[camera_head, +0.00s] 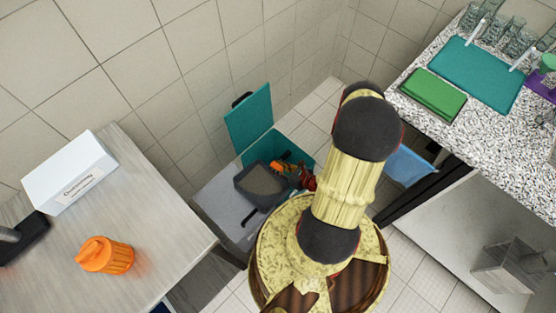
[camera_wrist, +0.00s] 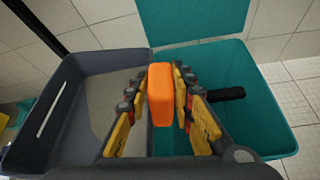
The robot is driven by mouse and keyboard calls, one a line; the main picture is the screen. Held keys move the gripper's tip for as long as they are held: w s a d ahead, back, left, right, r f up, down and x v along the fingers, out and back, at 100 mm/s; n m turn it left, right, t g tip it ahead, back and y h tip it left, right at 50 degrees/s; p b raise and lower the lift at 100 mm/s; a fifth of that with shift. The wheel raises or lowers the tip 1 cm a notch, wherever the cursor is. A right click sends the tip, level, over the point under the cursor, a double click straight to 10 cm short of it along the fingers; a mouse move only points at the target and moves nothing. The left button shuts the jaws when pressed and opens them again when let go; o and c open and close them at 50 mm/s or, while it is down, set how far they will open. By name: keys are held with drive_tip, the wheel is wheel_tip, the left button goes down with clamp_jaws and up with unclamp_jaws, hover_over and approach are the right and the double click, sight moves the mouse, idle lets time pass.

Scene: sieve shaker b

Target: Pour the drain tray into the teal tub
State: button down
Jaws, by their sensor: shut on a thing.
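The dark grey drain tray (camera_head: 242,187) holds a flat grey-beige layer; in the wrist view its wall (camera_wrist: 88,62) and part of its inside show at left. My gripper (camera_head: 290,168) is at the tray's right side. In the wrist view my gripper (camera_wrist: 158,105) has its yellow-padded fingers shut on an orange block, which looks like the tray's grip (camera_wrist: 160,95). The teal tub (camera_head: 290,146) is just behind and right of the tray, with its lid (camera_head: 249,118) raised. The tub (camera_wrist: 262,85) appears open in the wrist view, partly hidden by my fingers. Whether the tray is tilted is unclear.
A grey surface (camera_head: 215,203) lies below the tray. A speckled counter (camera_head: 420,112) stands at right. Tiled walls close off the back.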

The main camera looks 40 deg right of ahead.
drive_tip(key=shift+w+d+f+m+g+y+b, duration=0.25)
drive_tip(key=shift+d+f, duration=0.1)
drive_tip(key=shift+f, duration=0.25)
drive_tip(key=shift+w+d+f+m+g+y+b, duration=0.15)
drive_tip(key=shift+w+d+f+m+y, duration=0.15)
drive_tip(key=shift+f, duration=0.3)
drive_tip(key=shift+d+r+p, duration=0.25)
drive_tip(key=shift+r+p, duration=0.05)
drive_tip(key=shift+p, duration=0.15)
drive_tip(key=shift+w+d+f+m+g+y, duration=0.2)
drive_tip(key=shift+w+d+m+g+y, duration=0.2)
drive_tip(key=shift+d+m+y, duration=0.1)
drive_tip(key=shift+w+d+f+m+g+y, duration=0.2)
drive_tip(key=shift+w+d+m+g+y, duration=0.2)
drive_tip(key=shift+d, duration=0.1)
drive_tip(key=shift+w+d+r+m+g+y+p, duration=0.15)
drive_tip(key=shift+d+m+g+y+p, duration=0.1)
drive_tip(key=shift+d+m+g+p, duration=0.15)
drive_tip(key=shift+f+m+g+y+b, duration=0.3)
drive_tip(key=shift+f+m+y, duration=0.05)
drive_tip(key=shift+f+y, duration=0.25)
drive_tip(key=shift+w+d+r+m+g+y, duration=0.15)
drive_tip(key=shift+r+m+g+y, duration=0.15)
drive_tip(key=shift+m+y, duration=0.2)
idle(0.9)
drive_tip(key=shift+w+d+f+m+y+b, duration=0.1)
drive_tip(key=shift+f+m+y+b, duration=0.3)
drive_tip(key=shift+f+y+b, duration=0.4)
idle(0.7)
